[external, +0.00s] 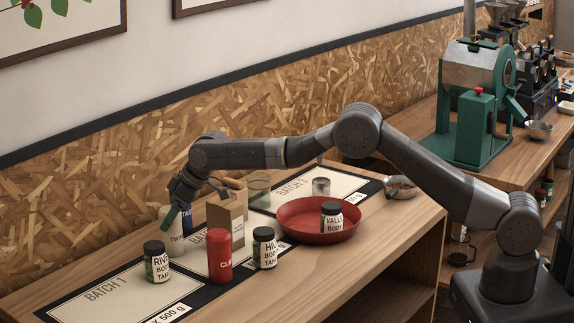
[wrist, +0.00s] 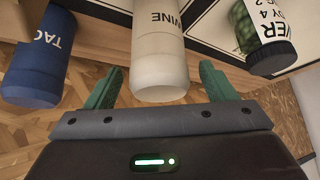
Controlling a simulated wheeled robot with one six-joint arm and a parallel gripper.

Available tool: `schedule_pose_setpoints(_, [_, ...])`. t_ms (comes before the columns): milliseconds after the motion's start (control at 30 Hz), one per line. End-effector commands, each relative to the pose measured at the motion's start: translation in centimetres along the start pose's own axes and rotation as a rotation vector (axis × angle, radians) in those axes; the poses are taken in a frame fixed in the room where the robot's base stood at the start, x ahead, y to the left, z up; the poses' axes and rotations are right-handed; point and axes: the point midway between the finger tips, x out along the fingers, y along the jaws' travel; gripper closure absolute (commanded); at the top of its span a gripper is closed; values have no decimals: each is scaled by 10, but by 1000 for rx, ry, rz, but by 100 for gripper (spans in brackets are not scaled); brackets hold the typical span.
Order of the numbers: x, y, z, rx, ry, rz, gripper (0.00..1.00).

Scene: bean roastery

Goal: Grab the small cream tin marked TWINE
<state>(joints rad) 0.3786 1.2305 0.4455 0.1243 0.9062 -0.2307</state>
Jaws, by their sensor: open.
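The cream tin marked TWINE (wrist: 158,62) is upright on the table, and in the wrist view it lies between my two green fingertips. In the external view the tin (external: 176,245) is partly hidden by my gripper and its neighbours. My gripper (wrist: 160,82) is open, with a finger on each side of the tin's near end and gaps showing on both sides. In the external view my gripper (external: 178,208) is low over the tin. I cannot tell exactly how far down the fingers reach.
A blue tin (wrist: 38,62) stands close on one side and a dark-lidded jar (wrist: 262,40) on the other. A paper bag (external: 226,220), a red tin (external: 219,262) and another jar (external: 264,250) stand nearby. A red tray (external: 292,213) holding a jar (external: 331,220) is farther right.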

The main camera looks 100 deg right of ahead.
Motion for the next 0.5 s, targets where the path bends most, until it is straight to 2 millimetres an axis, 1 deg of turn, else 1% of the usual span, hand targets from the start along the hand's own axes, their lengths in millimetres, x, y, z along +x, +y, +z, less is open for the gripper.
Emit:
schedule_pose_setpoints(200, [21,1,-1,0,0,0,22])
schedule_pose_setpoints(333, [26,1,-1,0,0,0,22])
schedule_pose_setpoints(500, [27,1,0,0,0,0,22])
